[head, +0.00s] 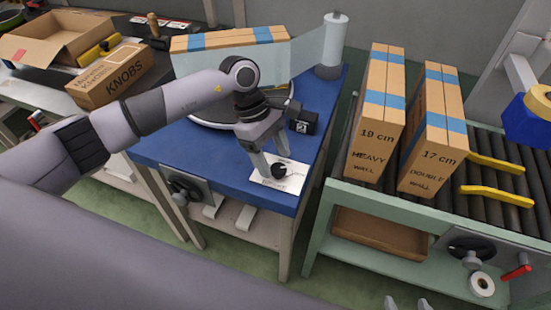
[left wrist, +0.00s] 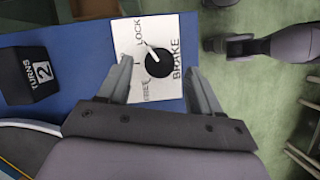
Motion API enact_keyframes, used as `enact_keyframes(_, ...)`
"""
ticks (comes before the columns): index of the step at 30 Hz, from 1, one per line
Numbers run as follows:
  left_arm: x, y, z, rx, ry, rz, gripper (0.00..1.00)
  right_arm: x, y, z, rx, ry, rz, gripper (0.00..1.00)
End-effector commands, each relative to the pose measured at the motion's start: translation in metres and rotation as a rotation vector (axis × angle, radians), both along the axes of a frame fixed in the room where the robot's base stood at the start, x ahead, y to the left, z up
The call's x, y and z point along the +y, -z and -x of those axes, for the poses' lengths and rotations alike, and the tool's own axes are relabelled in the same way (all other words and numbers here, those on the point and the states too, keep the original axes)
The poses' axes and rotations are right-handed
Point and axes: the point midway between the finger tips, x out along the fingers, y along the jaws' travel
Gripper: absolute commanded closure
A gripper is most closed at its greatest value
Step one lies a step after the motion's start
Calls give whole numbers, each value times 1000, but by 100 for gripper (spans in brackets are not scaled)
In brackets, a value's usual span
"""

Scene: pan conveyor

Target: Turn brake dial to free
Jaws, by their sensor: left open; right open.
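The brake dial is a round black knob (head: 278,170) on a white plate (head: 262,187) at the front right corner of the blue table. In the left wrist view the knob (left wrist: 158,63) has a white pointer aimed at the word LOCK; FREE is printed at the plate's lower left and BRAKE along its right. My left gripper (head: 270,162) is open, its fingers on either side of the knob; I cannot tell whether they touch it. Its fingers also show in the left wrist view (left wrist: 157,68). My right gripper (head: 405,303) is open and empty, only its fingertips showing at the bottom edge.
A black block marked TURNS 2 (left wrist: 28,75) stands beside the plate. A roll of film (head: 332,45) stands at the table's back. Tall cartons (head: 375,120) stand on the roller conveyor (head: 505,160) to the right. A KNOBS box (head: 108,78) is at left.

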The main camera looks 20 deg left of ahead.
Motion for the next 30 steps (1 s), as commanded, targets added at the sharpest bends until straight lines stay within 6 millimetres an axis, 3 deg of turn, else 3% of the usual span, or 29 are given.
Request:
enact_keyframes(6,-7,15,2,0,0,1,36,0,-2,0,0,0,0,34)
enact_keyframes(13,-7,17,2,-1,0,1,36,0,-2,0,0,0,0,34)
enact_keyframes(14,-7,17,2,-1,0,1,39,0,-2,0,0,0,0,34)
enact_keyframes(18,-7,16,2,-1,0,1,84,0,-2,0,1,0,0,34)
enact_keyframes(19,-7,16,2,-1,0,1,91,0,-2,0,0,0,0,34)
enact_keyframes(30,-6,16,2,-1,-48,1,91,0,-1,0,1,0,0,34)
